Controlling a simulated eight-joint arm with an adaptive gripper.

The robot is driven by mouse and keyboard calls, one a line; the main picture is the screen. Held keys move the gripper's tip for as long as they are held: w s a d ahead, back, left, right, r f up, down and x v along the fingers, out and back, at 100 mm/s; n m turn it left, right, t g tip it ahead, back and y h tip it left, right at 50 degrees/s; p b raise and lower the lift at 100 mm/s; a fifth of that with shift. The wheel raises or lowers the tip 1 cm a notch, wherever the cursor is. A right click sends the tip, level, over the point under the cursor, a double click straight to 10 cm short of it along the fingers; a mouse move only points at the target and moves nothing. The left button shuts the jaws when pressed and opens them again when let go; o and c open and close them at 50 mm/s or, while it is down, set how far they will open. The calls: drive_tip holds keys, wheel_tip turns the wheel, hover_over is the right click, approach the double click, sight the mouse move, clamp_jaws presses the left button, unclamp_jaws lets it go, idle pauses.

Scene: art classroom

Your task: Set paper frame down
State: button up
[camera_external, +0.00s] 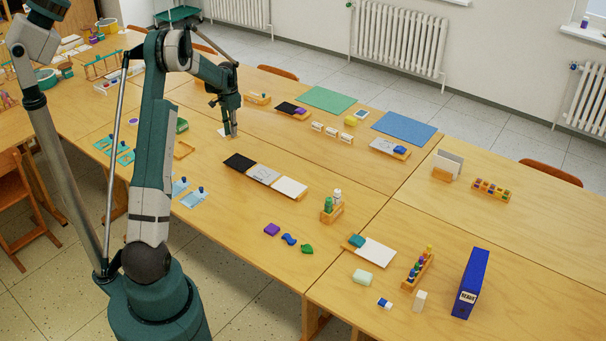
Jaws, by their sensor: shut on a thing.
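My gripper (231,133) points down over the far-left part of the front tables, with its fingers closed. A small white flat piece (222,132), which I take to be the paper frame, shows at its fingertips, low over or touching the wood. Its far part is hidden by the fingers, and I cannot tell whether it touches the table. A small tan wooden frame (183,150) lies on the table to the left and nearer, apart from my gripper.
Black, grey and white cards (263,174) lie in a row nearer the camera. A green sheet (326,100) and a blue sheet (404,129) lie toward the back. Bottles in a wooden holder (331,207) stand at centre. Bare wood lies right of my gripper.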

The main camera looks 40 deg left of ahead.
drive_tip(key=w+d+m, duration=0.2)
drive_tip(key=w+d, duration=0.2)
drive_tip(key=d, duration=1)
drive_tip(key=w+d+m, duration=0.3)
drive_tip(key=d, duration=1.2)
drive_tip(key=w+d+m, duration=0.2)
drive_tip(key=w+d, duration=0.2)
drive_tip(key=d, duration=1)
drive_tip(key=s+d+m, duration=0.2)
drive_tip(key=s+d, duration=0.1)
drive_tip(key=d, duration=1.1)
drive_tip(key=s+d+m, duration=0.3)
drive_tip(key=s+d, duration=0.1)
drive_tip(key=d, duration=1)
drive_tip(key=s+d+m, duration=0.2)
drive_tip(key=s+d, duration=0.1)
drive_tip(key=d, duration=1.1)
drive_tip(key=shift+s+f, duration=0.2)
drive_tip(key=shift+s, duration=0.1)
drive_tip(key=shift+f, duration=0.1)
drive_tip(key=shift+f+b, duration=0.7)
drive_tip(key=shift+f, duration=2.35)
drive_tip(key=shift+f+b, duration=0.35)
drive_tip(key=shift+f, duration=1.5)
drive_tip(key=shift+f, duration=0.2)
